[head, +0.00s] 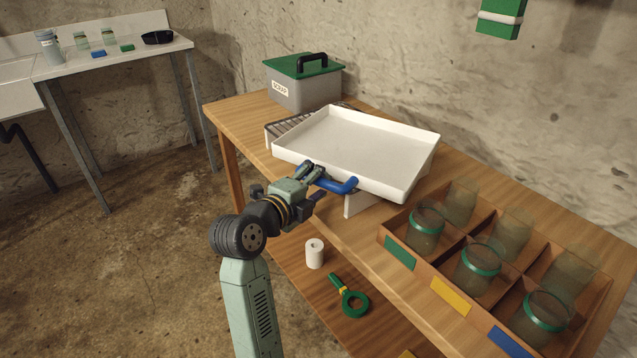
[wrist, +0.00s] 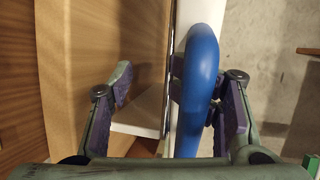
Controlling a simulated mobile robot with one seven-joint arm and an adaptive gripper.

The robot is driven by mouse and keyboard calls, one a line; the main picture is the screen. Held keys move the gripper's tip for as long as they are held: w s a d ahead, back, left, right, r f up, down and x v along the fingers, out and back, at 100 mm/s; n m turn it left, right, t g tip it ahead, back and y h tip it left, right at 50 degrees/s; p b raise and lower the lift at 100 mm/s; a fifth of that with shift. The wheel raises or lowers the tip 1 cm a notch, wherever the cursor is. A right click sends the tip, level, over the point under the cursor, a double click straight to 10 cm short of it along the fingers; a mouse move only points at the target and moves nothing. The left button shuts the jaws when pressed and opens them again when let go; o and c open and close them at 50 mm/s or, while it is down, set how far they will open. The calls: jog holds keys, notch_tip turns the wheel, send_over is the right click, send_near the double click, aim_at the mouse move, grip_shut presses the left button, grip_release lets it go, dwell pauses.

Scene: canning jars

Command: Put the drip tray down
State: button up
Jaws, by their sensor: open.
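The white drip tray (head: 365,147) is a shallow rectangular tray with a low rim and a blue handle (head: 335,185) on its near side. It sits above the wooden table, over a wire rack (head: 283,129) at its left and a white upright piece (head: 358,204) under its near right part. How fully it bears on them is hidden. My gripper (head: 312,174) is at the handle. In the wrist view the jaws are open, with the blue handle (wrist: 200,85) between them, close to the right finger and clear of the left one.
A divided wooden crate (head: 455,287) with several glass jars stands right of the tray. A grey box with a green lid (head: 303,82) stands behind it. A paper roll (head: 314,253) and a green ring-shaped tool (head: 352,300) lie on the lower shelf.

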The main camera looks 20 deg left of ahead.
jog(key=shift+o, duration=0.4)
jog(key=shift+r, duration=0.15)
jog(key=b+v, duration=0.1)
jog(key=v, duration=1.1)
jog(key=shift+r, duration=0.1)
